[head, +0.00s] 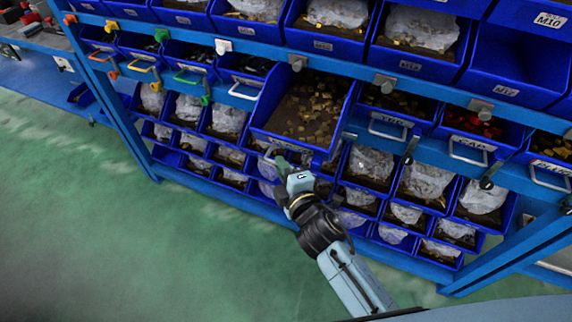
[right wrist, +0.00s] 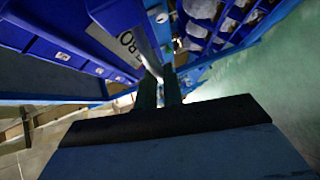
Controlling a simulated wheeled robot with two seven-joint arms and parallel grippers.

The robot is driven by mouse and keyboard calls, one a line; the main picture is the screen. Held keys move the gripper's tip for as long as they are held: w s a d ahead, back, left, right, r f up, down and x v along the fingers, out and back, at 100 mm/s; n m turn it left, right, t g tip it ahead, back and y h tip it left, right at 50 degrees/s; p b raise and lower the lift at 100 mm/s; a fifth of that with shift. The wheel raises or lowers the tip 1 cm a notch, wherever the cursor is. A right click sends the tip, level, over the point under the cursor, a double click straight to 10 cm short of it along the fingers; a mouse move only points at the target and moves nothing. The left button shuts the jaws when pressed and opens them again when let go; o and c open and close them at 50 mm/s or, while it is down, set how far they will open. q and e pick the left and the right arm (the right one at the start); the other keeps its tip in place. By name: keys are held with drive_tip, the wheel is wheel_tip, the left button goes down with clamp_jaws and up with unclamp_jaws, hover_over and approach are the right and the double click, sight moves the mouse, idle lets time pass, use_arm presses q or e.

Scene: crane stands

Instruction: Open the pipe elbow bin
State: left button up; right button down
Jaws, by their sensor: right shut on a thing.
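A wide blue bin (head: 345,116) with small brass-coloured pieces on its brown floor juts out from the rack, further than the bins beside it. Its label is too small to read in the head view. My right gripper (head: 277,160) is at the bin's lower front, shut on its pale handle (head: 268,156). In the right wrist view the two dark fingers (right wrist: 160,90) close at a pale bar beside a blue bin front with partly visible lettering. My left gripper is not in view.
A blue rack (head: 130,125) holds rows of blue bins above, below and beside. Handled bins (head: 465,150) stand to the right, with black knobs nearby. Small bins (head: 228,120) with plastic bags sit lower left. The green floor (head: 120,240) in front is clear.

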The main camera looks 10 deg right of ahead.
drive_tip(key=c, duration=1.5)
unclamp_jaws()
drive_tip(key=shift+s, duration=0.15)
drive_tip(key=v, duration=1.3)
drive_tip(key=shift+d+r, duration=0.1)
